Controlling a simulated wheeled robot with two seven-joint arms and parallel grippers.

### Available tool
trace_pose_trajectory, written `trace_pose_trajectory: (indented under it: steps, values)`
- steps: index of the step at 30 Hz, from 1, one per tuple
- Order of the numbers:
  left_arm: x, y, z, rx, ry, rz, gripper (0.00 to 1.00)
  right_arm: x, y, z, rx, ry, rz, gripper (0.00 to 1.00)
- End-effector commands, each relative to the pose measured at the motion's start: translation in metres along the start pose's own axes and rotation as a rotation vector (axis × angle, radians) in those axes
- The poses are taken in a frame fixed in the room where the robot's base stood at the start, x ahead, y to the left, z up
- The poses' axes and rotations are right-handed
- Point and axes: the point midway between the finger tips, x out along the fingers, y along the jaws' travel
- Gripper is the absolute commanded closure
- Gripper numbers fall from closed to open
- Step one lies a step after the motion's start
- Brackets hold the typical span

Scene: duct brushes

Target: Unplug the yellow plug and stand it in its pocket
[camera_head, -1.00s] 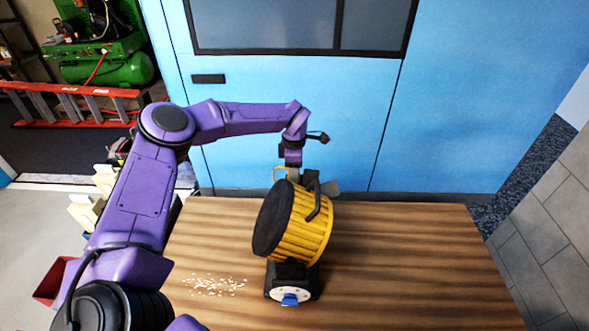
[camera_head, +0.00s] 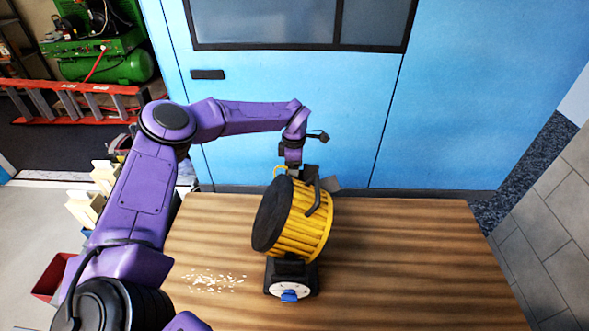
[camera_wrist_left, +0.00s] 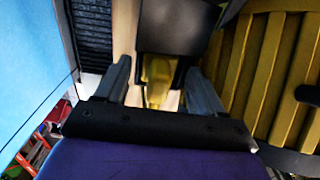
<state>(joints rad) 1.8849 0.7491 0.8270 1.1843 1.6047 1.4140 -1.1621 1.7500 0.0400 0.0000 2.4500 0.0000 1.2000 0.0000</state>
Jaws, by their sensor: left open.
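The yellow plug (camera_wrist_left: 157,78) shows in the left wrist view, upright in the picture below a dark block (camera_wrist_left: 178,28). It lies between the two fingers of my left gripper (camera_wrist_left: 160,70), which are apart, with gaps visible beside it. In the head view my left gripper (camera_head: 293,169) points down behind the yellow cable reel (camera_head: 303,222), near the table's back edge. The reel and the wrist hide the plug there. A thin yellow loop (camera_head: 280,171) shows beside the gripper. I cannot make out the pocket for sure. My right gripper is not in view.
The reel stands on a black base with a blue socket cover (camera_head: 290,296) in front. Its black handle (camera_head: 319,196) is close right of my gripper. Pale scraps (camera_head: 214,283) lie on the wooden table (camera_head: 420,260), whose right side is clear. A blue wall (camera_head: 460,120) stands behind.

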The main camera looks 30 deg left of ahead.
Motion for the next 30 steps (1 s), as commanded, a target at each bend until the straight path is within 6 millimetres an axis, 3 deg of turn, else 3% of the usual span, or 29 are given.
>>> trace_pose_trajectory:
  steps: [5,15,20,30]
  values:
    - [-0.006,0.0,0.0,-0.001,0.0,-0.002,0.29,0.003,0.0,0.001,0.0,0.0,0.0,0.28]
    - [-0.082,0.001,0.001,0.001,-0.001,0.003,0.29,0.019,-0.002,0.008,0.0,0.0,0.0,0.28]
    - [-0.102,0.001,0.001,0.001,0.0,0.001,0.29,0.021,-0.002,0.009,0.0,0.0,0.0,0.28]
    - [-0.142,0.001,0.001,0.0,0.0,-0.001,0.29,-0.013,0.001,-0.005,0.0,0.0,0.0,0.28]
